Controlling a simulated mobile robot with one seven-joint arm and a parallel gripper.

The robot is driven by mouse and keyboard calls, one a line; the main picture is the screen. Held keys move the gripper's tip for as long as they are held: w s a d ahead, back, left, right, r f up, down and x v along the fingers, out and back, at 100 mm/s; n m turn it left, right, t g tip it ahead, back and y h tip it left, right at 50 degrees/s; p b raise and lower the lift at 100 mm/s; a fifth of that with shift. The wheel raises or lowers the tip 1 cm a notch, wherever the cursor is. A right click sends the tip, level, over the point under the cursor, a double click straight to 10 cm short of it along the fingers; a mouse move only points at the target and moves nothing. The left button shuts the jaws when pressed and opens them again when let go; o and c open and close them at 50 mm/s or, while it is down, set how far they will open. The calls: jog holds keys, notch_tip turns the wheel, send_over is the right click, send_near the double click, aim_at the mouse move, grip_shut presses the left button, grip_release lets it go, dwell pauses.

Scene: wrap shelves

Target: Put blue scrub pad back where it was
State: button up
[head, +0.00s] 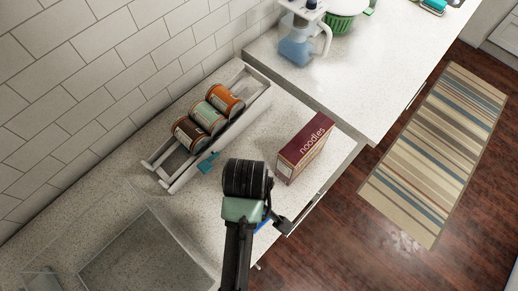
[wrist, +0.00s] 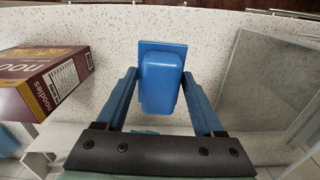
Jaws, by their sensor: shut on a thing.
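In the wrist view the blue scrub pad (wrist: 161,85) sits between the two blue fingers of my gripper (wrist: 160,76). The gripper is shut on it, above the speckled counter. In the head view my gripper (head: 268,222) is near the counter's front edge, in front of the noodles box. Only a small blue bit shows there; my dark wrist hides most of the pad. A small teal-blue thing (head: 207,162) lies against the front of the can rack (head: 180,182); I cannot tell what it is.
The rack holds three cans (head: 207,117) along the tiled wall. The noodles box (head: 305,148) stands upright on the counter; it also shows in the wrist view (wrist: 48,82). A grey square panel (head: 135,265) is at lower left. A pitcher (head: 297,45) stands on the farther counter.

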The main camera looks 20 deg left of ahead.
jog(key=shift+s+a+f+n, duration=0.15)
jog(key=shift+s+f+n, duration=0.05)
jog(key=shift+f+n, duration=0.1)
notch_tip(320, 180, down, 4)
jog(key=shift+s+f+p, duration=0.1)
jog(key=shift+s+p, duration=0.05)
jog(key=shift+p, duration=0.2)
jog(key=shift+f, duration=2.4)
jog(key=shift+f, duration=0.2)
jog(key=o, duration=1.4)
jog(key=shift+o, duration=0.2)
jog(key=shift+r, duration=0.15)
notch_tip(320, 180, up, 12)
jog(key=shift+r, duration=0.1)
